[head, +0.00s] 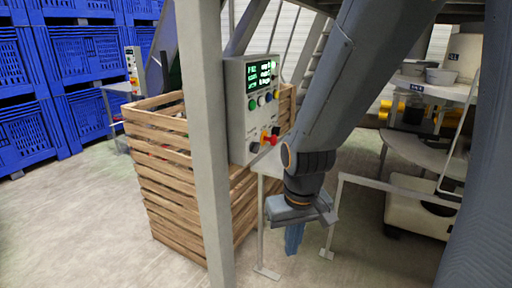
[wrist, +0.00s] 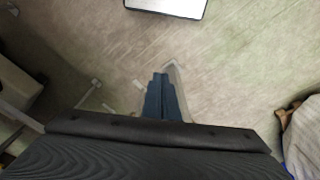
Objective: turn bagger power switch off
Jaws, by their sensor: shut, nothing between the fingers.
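A grey control box (head: 252,108) is mounted by the post in the middle of the head view. It has a lit green-text screen (head: 262,74), several coloured buttons below it and a red-and-yellow switch (head: 270,138) low on its face, with a dark knob (head: 255,147) beside it. I cannot read which control is the bagger power switch. My gripper (head: 294,240) points down, below and to the right of the box and apart from it. Its blue fingers are together and empty, and they also show in the wrist view (wrist: 161,98) above the floor. The wrist view does not show the box.
A grey post (head: 205,130) stands just left of the box. A slatted wooden crate (head: 170,180) is behind it. Metal rails (head: 385,187) stand near my gripper. A second panel (head: 133,70) and blue crates (head: 85,60) are at the left. Open floor (head: 90,220) lies front left.

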